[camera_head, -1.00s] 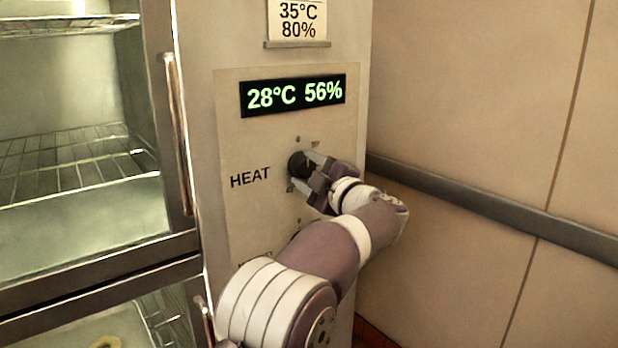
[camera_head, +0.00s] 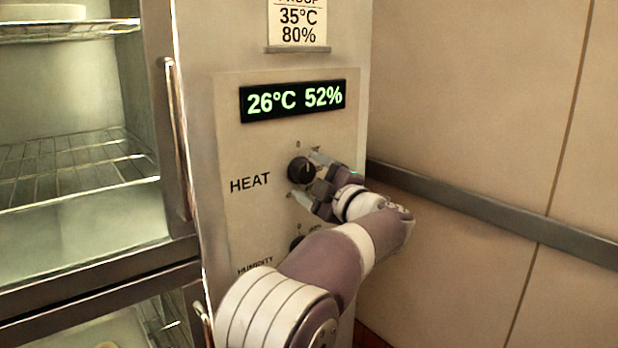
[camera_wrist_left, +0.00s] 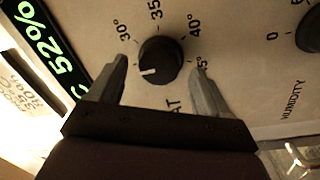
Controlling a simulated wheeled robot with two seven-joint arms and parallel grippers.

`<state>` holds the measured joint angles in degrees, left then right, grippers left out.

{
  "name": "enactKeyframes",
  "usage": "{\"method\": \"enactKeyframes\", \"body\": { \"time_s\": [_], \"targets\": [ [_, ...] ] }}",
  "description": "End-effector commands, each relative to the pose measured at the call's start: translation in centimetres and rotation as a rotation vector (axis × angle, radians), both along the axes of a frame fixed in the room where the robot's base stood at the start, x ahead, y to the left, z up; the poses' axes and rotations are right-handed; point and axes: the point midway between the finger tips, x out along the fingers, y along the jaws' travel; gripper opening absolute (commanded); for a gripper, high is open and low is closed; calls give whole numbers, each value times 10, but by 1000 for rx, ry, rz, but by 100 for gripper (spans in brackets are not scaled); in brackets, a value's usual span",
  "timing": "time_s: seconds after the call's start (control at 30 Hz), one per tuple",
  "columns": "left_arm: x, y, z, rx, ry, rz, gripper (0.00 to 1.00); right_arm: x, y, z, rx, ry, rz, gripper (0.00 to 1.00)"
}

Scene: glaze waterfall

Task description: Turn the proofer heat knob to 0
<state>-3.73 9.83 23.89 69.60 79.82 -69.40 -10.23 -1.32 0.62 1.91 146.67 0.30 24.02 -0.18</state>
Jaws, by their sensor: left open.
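The black round heat knob (camera_head: 301,171) is on the proofer's panel, right of the word HEAT. In the left wrist view the knob (camera_wrist_left: 160,61) has a white pointer line aimed left, toward the display side. Marks 30°, 35, 40° and a partly covered 45 show around it; the side the pointer faces is partly covered by a finger. In the head view a small mark, seemingly 0, sits just above the knob. My left gripper (camera_head: 308,178) is open, its fingers (camera_wrist_left: 160,82) spread on either side of the knob and apart from it. My right gripper is out of view.
The display (camera_head: 293,98) reads 26°C 52%. A card (camera_head: 298,25) above reads 35°C 80%. The humidity knob (camera_wrist_left: 310,33) is below the heat knob, partly behind my arm in the head view. A door handle (camera_head: 178,135) and wire racks are left; a wall rail (camera_head: 480,212) is right.

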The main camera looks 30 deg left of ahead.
Motion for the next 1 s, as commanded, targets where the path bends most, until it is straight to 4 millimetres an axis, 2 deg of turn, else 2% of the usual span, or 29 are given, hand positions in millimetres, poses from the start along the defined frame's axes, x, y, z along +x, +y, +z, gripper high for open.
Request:
{"method": "enactKeyframes", "body": {
  "time_s": [0.3,0.43,0.6,1.0],
  "targets": [
    [-36,-75,-9,1,0,-6,78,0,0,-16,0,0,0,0],
    [-46,-95,-10,1,0,-4,78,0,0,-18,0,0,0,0],
    [-51,-104,-10,0,0,-1,78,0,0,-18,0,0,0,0],
    [-50,-104,-10,-2,-2,-3,78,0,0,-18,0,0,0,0]
  ]
}}
